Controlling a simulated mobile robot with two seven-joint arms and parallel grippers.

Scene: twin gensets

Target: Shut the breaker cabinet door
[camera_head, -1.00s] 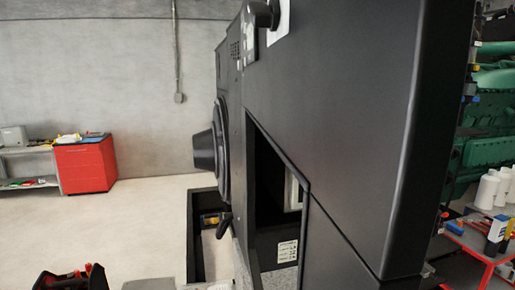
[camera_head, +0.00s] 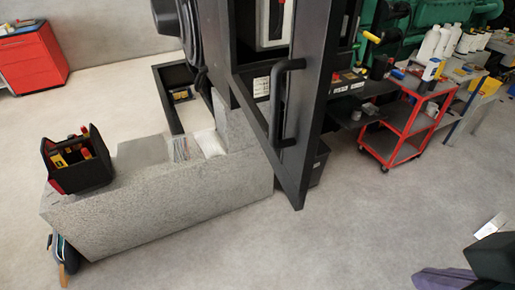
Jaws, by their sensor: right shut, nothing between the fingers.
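The breaker cabinet (camera_head: 243,45) is dark and stands at the top centre. Its door (camera_head: 312,120) is swung open and seen steeply from the side, with a black bar handle (camera_head: 279,105) on it. Part of the cabinet's inside shows behind the door's upper part; the top of cabinet and door is cut off. My right gripper (camera_head: 489,228) is at the lower right edge, partly out of frame, shut and empty. It is well apart from the door, with bare floor between them. My left gripper is not in view.
A grey concrete plinth (camera_head: 165,200) lies left of the door, with a black tool tote (camera_head: 78,172) on it. A red cart (camera_head: 405,125) stands right of the door, before a green genset (camera_head: 410,20). A red cabinet (camera_head: 32,60) is far left.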

